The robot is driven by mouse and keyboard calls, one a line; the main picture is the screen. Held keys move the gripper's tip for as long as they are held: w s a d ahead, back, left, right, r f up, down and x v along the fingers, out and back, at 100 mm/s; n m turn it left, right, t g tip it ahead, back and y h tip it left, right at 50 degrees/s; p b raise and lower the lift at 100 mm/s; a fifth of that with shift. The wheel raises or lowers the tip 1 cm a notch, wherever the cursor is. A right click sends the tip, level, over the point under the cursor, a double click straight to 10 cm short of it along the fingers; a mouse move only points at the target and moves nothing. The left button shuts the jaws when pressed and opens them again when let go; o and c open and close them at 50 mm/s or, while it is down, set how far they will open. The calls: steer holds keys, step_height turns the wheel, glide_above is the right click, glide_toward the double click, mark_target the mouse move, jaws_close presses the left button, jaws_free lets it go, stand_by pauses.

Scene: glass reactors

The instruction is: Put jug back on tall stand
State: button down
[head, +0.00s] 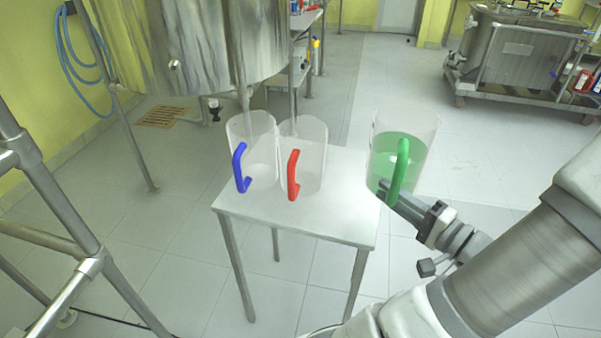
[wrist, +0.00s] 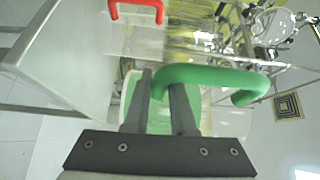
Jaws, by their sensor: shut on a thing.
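A clear jug with a green handle (head: 403,160) and green liquid inside is at the right end of the tall stand (head: 330,215), a metal table. My gripper (head: 388,193) is shut on the green handle from below right. In the wrist view the green handle (wrist: 205,75) runs across the fingers (wrist: 165,90). The jug looks upright in the head view, beyond or over the stand's right edge; I cannot tell whether its base touches anything. The stand's top also shows in the wrist view (wrist: 75,50).
A jug with a blue handle (head: 240,168) and a jug with a red handle (head: 293,175) stand on the stand's left and middle. A large steel vessel (head: 190,45) hangs behind them. A metal frame (head: 60,190) is at left. Open tiled floor lies to the right.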

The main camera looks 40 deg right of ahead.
steer(key=shift+w+r, duration=0.1)
steer(key=shift+w, duration=0.6)
steer(key=b, duration=0.4)
glide_above(345, 208)
step_height(345, 208, down, 7)
steer(key=shift+w+f, duration=0.1)
steer(key=shift+w, duration=0.05)
steer(key=shift+f+b, duration=1.1)
steer(key=shift+f, duration=0.75)
steer(key=shift+f, duration=0.15)
steer(key=c, duration=0.8)
jaws_free()
steer(key=shift+o, duration=0.2)
